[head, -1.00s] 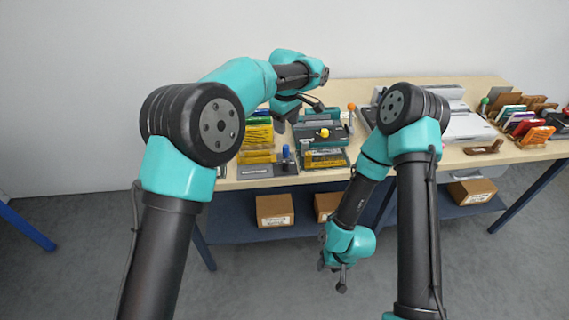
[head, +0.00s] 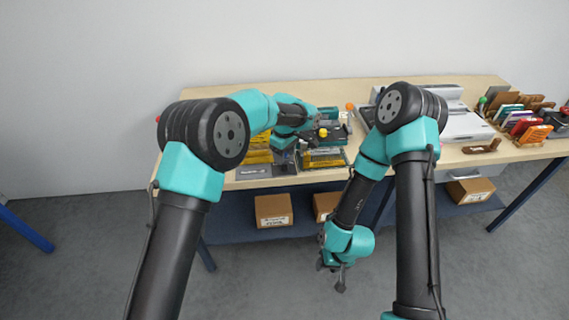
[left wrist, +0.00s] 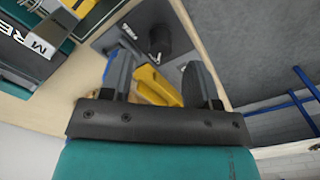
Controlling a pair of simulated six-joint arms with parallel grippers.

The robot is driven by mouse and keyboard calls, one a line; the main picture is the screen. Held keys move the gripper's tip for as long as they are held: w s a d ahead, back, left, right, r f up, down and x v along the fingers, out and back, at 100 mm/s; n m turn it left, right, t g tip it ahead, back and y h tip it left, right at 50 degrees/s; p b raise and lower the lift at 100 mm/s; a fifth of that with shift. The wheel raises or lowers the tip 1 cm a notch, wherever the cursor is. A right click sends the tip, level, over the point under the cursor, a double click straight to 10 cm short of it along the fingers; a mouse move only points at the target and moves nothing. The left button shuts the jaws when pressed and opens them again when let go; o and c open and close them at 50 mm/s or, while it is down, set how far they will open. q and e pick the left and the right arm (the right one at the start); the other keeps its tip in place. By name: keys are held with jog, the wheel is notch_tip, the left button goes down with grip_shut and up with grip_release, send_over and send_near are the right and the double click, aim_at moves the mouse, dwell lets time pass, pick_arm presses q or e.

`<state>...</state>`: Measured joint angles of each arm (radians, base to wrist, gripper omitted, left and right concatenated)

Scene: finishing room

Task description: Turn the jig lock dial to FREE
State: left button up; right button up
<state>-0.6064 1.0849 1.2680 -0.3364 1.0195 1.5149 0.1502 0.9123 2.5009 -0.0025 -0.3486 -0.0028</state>
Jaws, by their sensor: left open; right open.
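In the left wrist view a round black knob (left wrist: 160,40), which looks like the jig lock dial, stands on a dark grey plate (left wrist: 189,14) with small white lettering beside it. The lettering is too small to read surely. My left gripper (left wrist: 162,78) is open, its two fingers pointing towards the plate, apart from the knob. A yellow piece (left wrist: 156,84) shows between the fingers; I cannot tell whether they touch it. In the head view my left gripper (head: 280,150) is low over the bench's front left and hides the dial. My right gripper (head: 335,275) is open and empty in front of the bench.
A green unit with a yellow knob (head: 323,132) stands close right of my left gripper. Yellow stacked items (head: 257,156) lie left of it. An orange knob (head: 350,106) rises behind. Racks of coloured pieces (head: 525,122) fill the right end. Cartons (head: 273,210) sit on the shelf below.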

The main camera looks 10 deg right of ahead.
pick_arm(q)
jog(key=shift+f, duration=2.3)
jog(key=c, duration=0.9)
